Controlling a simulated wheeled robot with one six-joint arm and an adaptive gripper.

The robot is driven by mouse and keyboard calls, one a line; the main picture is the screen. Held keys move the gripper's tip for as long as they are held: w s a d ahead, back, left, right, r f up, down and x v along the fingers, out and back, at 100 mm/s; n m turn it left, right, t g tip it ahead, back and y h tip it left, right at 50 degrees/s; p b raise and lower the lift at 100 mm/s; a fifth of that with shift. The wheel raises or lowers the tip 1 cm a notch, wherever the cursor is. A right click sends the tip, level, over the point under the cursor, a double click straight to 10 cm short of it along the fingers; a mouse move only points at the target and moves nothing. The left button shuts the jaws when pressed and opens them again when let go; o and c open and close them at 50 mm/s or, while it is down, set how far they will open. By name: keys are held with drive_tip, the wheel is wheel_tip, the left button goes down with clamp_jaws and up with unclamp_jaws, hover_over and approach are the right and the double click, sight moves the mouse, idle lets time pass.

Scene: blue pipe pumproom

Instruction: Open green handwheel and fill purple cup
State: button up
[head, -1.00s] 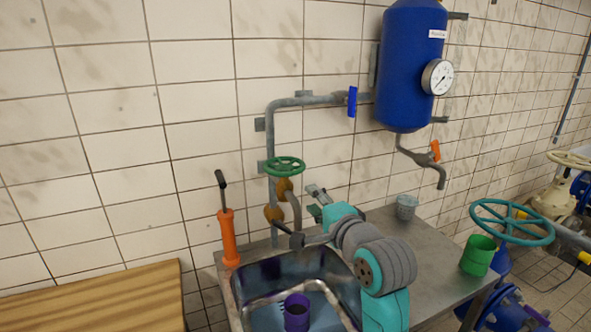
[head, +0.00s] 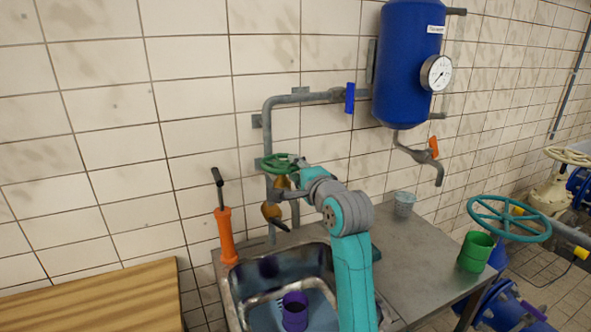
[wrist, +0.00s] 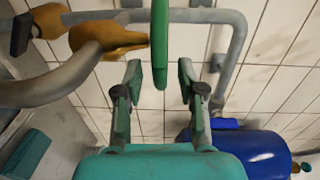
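The green handwheel (head: 274,161) sits on the grey wall pipe above the sink. In the wrist view the handwheel (wrist: 160,45) is edge-on, its near rim between the two fingers. My gripper (wrist: 159,78) is open, with one finger on each side of the rim and gaps showing. In the head view my gripper (head: 299,166) is at the wheel's right side, partly hiding the valve. The purple cup (head: 295,312) stands upright in the sink (head: 243,300), below the valve. Its inside looks dark; I cannot tell whether it holds water.
An orange-handled tool (head: 225,238) stands left of the sink. A grey cup (head: 404,203) and a green mug (head: 475,251) stand on the metal counter (head: 410,250). A blue tank (head: 408,65) hangs on the wall. A large teal wheel (head: 509,219) is at right.

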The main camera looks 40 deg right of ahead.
drive_tip(key=shift+w+d, duration=0.1)
drive_tip(key=shift+w, duration=0.2)
clamp_jaws()
drive_tip(key=shift+d, duration=0.1)
drive_tip(key=shift+w+d+n+t+y, duration=0.15)
drive_tip(key=shift+d+n+y, duration=0.15)
drive_tip(key=shift+n+y, duration=0.6)
drive_tip(key=shift+s+d+n+t+y, duration=0.15)
drive_tip(key=shift+d+n+y, duration=0.25)
drive_tip(key=shift+y, duration=0.8)
drive_tip(key=shift+w+d+n+y, duration=0.15)
drive_tip(key=shift+n+y, duration=0.45)
drive_tip(key=shift+y, duration=0.25)
drive_tip(key=shift+w+d+n+y, duration=0.1)
drive_tip(key=shift+w+n+y, duration=0.1)
drive_tip(key=shift+n+y, duration=0.5)
drive_tip(key=shift+w+d+n+y, duration=0.15)
drive_tip(key=shift+n+y, duration=0.35)
drive_tip(key=shift+y, duration=0.45)
